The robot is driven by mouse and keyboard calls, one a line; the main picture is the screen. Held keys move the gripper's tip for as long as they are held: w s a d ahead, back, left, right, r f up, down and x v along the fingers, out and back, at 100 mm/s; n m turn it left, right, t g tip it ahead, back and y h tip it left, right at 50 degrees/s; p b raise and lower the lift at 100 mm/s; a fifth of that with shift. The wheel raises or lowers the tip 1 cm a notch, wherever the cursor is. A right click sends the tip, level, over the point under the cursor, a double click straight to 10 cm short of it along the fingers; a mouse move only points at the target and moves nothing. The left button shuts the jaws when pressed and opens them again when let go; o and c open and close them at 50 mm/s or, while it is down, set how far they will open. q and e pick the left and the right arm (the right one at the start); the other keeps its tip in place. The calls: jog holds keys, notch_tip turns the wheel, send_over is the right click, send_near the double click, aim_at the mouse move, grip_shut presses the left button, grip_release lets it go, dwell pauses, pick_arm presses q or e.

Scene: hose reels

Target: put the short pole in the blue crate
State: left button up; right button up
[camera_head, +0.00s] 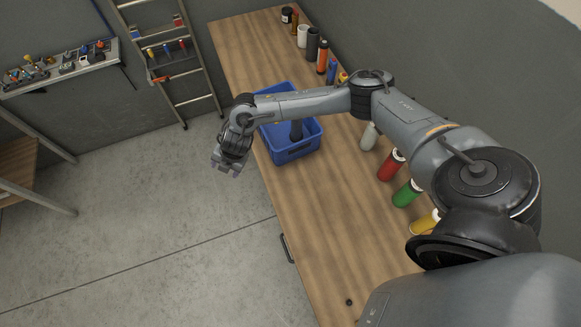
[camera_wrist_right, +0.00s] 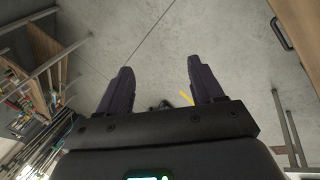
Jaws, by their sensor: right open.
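The blue crate (camera_head: 292,151) stands on the wooden workbench, partly hidden behind my right forearm. My right gripper (camera_head: 228,168) hangs to the left of the crate, past the bench's left edge and above the floor. In the right wrist view my right gripper (camera_wrist_right: 155,68) has its two fingers spread with nothing between them but the floor behind. My left gripper is not in view.
White, red (camera_head: 391,165), green (camera_head: 407,193) and yellow bottles line the bench's right side. Several cans and bottles stand at its far end. A small dark round item (camera_head: 349,301) lies at the near end. A ladder (camera_head: 172,60) leans against the wall. The bench (camera_head: 310,215) before the crate is clear.

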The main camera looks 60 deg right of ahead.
jog(key=s+a+r+m+t+y, duration=0.15)
jog(key=s+a, duration=0.25)
jog(key=a, duration=0.6)
jog(key=s+a+r+m+t+y, duration=0.1)
jog(key=s+a+r+m+t, duration=0.2)
jog(key=a, duration=0.7)
jog(key=s+d+m+g+h, duration=0.4)
jog(key=s+d+m, duration=1)
jog(key=s, duration=0.5)
jog(key=shift+d+r+g, duration=0.35)
jog(key=shift+d+g, duration=0.1)
jog(key=shift+d, duration=0.4)
jog(key=shift+s, duration=0.1)
